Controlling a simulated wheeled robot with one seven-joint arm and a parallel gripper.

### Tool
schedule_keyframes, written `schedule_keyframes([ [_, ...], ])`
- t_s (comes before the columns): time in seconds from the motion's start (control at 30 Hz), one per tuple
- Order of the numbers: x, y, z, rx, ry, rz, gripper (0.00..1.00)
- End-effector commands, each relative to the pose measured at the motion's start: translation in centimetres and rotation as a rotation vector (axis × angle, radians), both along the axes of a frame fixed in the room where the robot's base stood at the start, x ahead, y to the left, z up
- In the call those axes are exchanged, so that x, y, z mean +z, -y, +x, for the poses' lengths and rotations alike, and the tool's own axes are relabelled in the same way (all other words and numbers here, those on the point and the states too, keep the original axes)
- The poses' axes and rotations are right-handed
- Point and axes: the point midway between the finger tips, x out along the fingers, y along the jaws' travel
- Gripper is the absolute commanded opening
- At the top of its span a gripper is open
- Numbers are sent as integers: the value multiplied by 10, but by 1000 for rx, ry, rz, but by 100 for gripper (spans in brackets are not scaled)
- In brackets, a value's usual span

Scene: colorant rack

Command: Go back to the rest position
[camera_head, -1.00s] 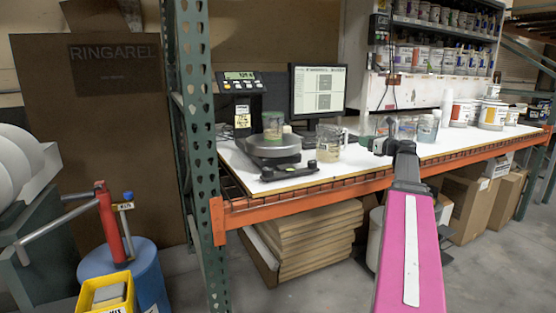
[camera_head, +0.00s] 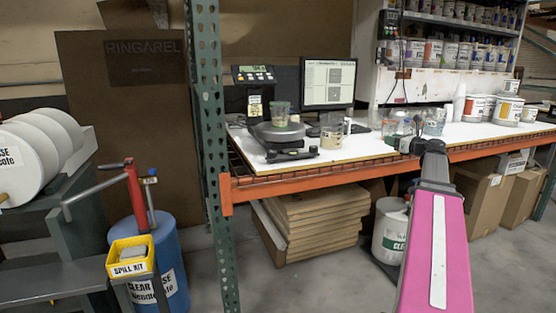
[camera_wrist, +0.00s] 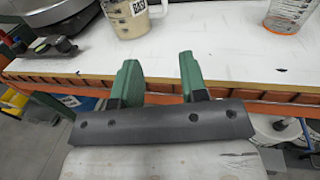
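My gripper shows in the wrist view (camera_wrist: 160,82), with its two green fingers apart and nothing between them. It points toward the front edge of the white-topped bench (camera_head: 370,158). In the head view my pink arm reaches up from the bottom right, and its dark end is in front of the bench edge; the fingers cannot be made out there. A labelled clear jug with pale contents (camera_wrist: 134,16) stands on the bench beyond the fingers, and a clear measuring cup (camera_wrist: 291,14) stands to its right. Both are apart from the gripper.
A scale (camera_head: 277,133) carrying a cup (camera_head: 280,113) stands at the bench's left, by a monitor (camera_head: 328,84). A green upright (camera_head: 208,130) and orange beam (camera_head: 290,185) frame the bench. Boxes and a labelled pail (camera_head: 388,232) are below. Open floor lies in front.

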Motion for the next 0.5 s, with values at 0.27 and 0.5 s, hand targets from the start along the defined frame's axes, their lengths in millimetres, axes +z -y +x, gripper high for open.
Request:
schedule_keyframes([
  [0.27,-37,-30,-1,39,-13,-148,40],
  [0.5,-90,-72,-8,116,-25,-368,40],
])
